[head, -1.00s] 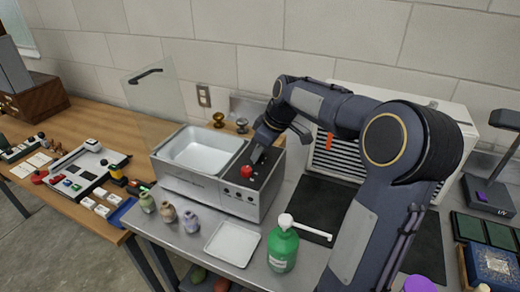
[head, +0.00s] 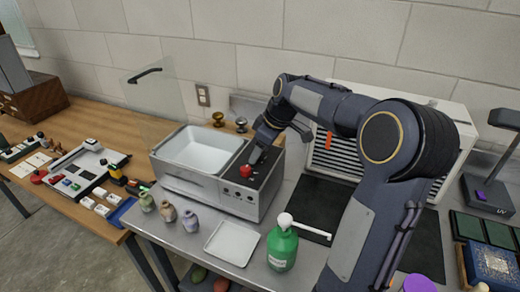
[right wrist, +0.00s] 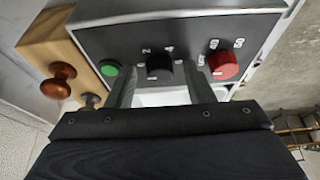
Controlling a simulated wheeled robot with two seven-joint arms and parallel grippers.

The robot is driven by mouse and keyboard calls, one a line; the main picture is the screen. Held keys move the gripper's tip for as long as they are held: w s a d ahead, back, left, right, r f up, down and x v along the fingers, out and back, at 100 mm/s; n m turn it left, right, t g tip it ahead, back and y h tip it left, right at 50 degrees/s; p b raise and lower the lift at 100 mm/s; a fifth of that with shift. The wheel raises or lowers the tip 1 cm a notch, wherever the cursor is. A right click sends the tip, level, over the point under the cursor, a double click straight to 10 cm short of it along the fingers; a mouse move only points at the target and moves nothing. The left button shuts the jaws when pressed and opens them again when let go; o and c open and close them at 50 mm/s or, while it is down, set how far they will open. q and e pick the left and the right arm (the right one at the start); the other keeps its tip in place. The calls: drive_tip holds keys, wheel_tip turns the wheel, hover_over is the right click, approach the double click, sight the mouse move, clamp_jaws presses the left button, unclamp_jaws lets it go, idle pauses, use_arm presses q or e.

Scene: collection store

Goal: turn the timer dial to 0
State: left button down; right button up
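A steel bath unit (head: 190,189) stands on the bench with a dark control panel on its right side. In the right wrist view the panel has a black dial (right wrist: 158,66) with numbers around it, a red dial (right wrist: 222,65) with its own numbers, and a green button (right wrist: 110,68). The red dial (head: 246,171) also shows in the head view. My right gripper (right wrist: 160,72) is open, its fingers to the left and right of the black dial; I cannot tell whether they touch it. Which dial is the timer is not readable. My left gripper is out of view.
A white tray (head: 233,244), a green pump bottle (head: 283,247) and several small vases (head: 168,211) stand in front of the unit. A clear lid (head: 155,95) stands raised behind it. A white louvred box (head: 340,158) is to the right.

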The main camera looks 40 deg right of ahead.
drive_tip(key=v, duration=0.7)
drive_tip(key=shift+r, duration=0.35)
drive_tip(key=shift+s+d, duration=0.1)
drive_tip(key=shift+s, duration=0.05)
